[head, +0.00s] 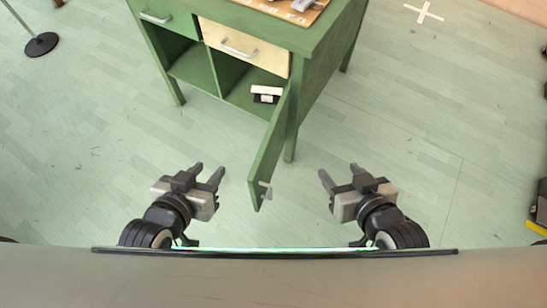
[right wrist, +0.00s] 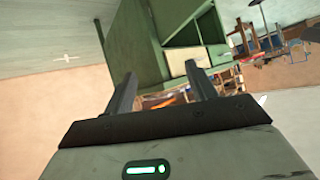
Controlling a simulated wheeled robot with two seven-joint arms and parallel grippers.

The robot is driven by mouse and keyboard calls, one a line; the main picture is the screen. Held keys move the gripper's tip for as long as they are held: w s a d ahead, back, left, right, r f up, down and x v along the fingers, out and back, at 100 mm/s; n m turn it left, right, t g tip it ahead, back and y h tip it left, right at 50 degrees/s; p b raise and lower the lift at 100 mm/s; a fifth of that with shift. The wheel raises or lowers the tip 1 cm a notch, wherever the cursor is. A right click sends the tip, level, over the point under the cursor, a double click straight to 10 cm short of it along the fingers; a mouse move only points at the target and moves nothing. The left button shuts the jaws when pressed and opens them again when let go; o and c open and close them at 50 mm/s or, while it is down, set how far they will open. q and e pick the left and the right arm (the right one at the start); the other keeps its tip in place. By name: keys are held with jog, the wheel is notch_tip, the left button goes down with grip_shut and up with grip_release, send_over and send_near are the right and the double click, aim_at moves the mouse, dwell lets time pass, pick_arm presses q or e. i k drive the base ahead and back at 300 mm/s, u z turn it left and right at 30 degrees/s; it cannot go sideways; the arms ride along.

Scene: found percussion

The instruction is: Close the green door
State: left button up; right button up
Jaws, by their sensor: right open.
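The green door (head: 268,158) hangs open on the right side of the green cabinet (head: 318,42), swung out toward me. A pale handle (head: 266,190) shows near its free edge. My left gripper (head: 207,172) is open and empty, to the left of the door and apart from it. My right gripper (head: 340,175) is open and empty, to the right of the door and apart from it. In the right wrist view, its two fingers (right wrist: 158,90) stand apart with the cabinet (right wrist: 140,40) beyond them.
The cabinet has a green drawer (head: 160,15) and a cream drawer (head: 243,45), with open compartments below. A small black and white object (head: 266,94) lies inside the right compartment. A round black stand base (head: 41,44) is at the far left. The floor around the door is clear.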

aim_at(261, 174)
jog(key=z, duration=0.9)
jog(key=k, duration=0.7)
jog(key=u, duration=1.05)
jog(key=i, duration=0.5)
